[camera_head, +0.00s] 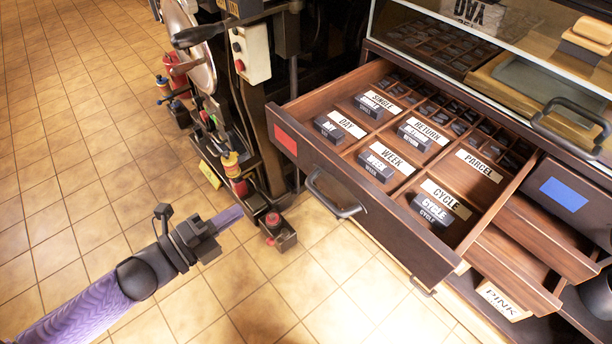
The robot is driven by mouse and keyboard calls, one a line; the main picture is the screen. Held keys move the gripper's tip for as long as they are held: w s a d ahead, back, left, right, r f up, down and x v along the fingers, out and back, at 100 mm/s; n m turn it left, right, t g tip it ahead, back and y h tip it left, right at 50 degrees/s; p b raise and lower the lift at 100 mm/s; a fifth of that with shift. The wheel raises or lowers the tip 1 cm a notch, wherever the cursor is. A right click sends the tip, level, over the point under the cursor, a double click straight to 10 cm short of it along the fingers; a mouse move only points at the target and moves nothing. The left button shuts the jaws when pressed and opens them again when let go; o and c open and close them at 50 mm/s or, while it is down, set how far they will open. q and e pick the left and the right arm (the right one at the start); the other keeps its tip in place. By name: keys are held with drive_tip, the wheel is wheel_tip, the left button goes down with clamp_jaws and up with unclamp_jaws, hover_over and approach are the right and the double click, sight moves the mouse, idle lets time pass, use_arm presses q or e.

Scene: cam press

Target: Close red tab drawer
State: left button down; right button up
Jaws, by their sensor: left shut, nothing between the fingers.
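The drawer with the red tab (286,140) stands pulled out of the dark wooden cabinet. Its front panel (375,205) faces the lower left and carries a dark bar handle (334,203). Inside, compartments hold labelled dark type blocks such as DAY, WEEK and CYCLE (432,211). My left gripper (217,243) is shut and empty over the tiled floor, left of the drawer front and apart from it. My right gripper is not in view.
A press (196,60) with a large disc stands left of the cabinet, close to the drawer's left side. A blue-tab drawer (565,194) and open lower drawers (520,262) are at the right. A glass case tops the cabinet. Tiled floor (90,130) at the left is clear.

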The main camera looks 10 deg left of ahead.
sight(309, 165)
use_arm(q)
drive_tip(key=shift+m, duration=0.3)
drive_tip(key=b+x, duration=0.1)
drive_tip(key=x, duration=0.3)
drive_tip(key=b+x, duration=0.2)
drive_tip(key=x, duration=0.3)
drive_tip(key=b+x, duration=0.2)
drive_tip(key=x, duration=0.2)
drive_tip(key=shift+d+r, duration=0.4)
drive_tip(key=shift+w+d+r, duration=0.1)
drive_tip(key=shift+w+d, duration=0.15)
drive_tip(key=shift+w, duration=0.05)
